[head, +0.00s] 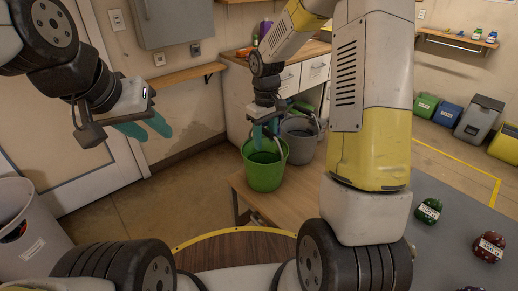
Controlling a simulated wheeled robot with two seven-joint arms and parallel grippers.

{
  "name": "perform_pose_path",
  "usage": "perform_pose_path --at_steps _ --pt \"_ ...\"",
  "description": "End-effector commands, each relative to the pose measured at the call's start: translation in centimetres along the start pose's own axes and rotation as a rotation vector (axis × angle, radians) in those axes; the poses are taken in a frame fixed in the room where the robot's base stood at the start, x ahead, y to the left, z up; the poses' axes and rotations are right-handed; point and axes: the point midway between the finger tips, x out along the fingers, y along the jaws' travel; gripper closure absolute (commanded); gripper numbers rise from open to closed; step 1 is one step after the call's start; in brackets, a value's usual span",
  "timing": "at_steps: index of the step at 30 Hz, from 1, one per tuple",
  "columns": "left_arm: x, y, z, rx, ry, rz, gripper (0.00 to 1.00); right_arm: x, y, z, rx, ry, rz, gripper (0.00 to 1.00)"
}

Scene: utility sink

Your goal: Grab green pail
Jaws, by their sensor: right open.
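The green pail (264,177) stands upright on the wooden bench (305,195) near the middle of the head view. Its thin handle seems raised at the right side of the rim. My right gripper (265,137) is open, pointing down over the pail's mouth with its teal fingers at about rim height. Whether a finger touches the handle or rim cannot be told. My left gripper (145,127) is at the upper left, well away from the pail, empty, with its teal fingers apart.
A grey bucket (300,143) stands right behind the green pail, close to it. A white cabinet (305,75) is behind. A large pale bin (28,230) is at lower left. A grey surface with labelled dark objects (428,210) is at right. The floor left of the bench is clear.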

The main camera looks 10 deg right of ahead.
Motion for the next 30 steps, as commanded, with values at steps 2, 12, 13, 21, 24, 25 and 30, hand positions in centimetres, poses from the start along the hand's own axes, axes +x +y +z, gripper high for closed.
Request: perform_pose_path --at_steps 2,12,13,21,24,25,30 --pt "0.0 0.0 0.0 0.0 0.0 0.0 0.64 0.23 0.0 0.0 0.0 0.001 0.0 0.55" --pt "0.0 0.0 0.0 0.0 0.0 0.0 0.64 0.24 -0.01 -0.01 0.001 0.001 0.0 0.55" --pt "0.0 0.0 0.0 0.0 0.0 0.0 0.64 0.27 -0.01 -0.01 0.0 0.001 0.0 0.55" --pt "0.0 0.0 0.0 0.0 0.0 0.0 0.64 0.64 -0.04 0.0 0.0 0.0 0.0 0.55" --pt "0.0 0.0 0.0 0.0 0.0 0.0 0.64 0.7 -0.04 0.0 0.0 0.0 0.0 0.55" --pt "0.0 0.0 0.0 0.0 0.0 0.0 0.64 0.7 -0.04 -0.01 0.0 0.0 0.0 0.55" --pt "0.0 0.0 0.0 0.0 0.0 0.0 0.64 0.69 -0.03 -0.01 0.0 0.0 0.0 0.55"
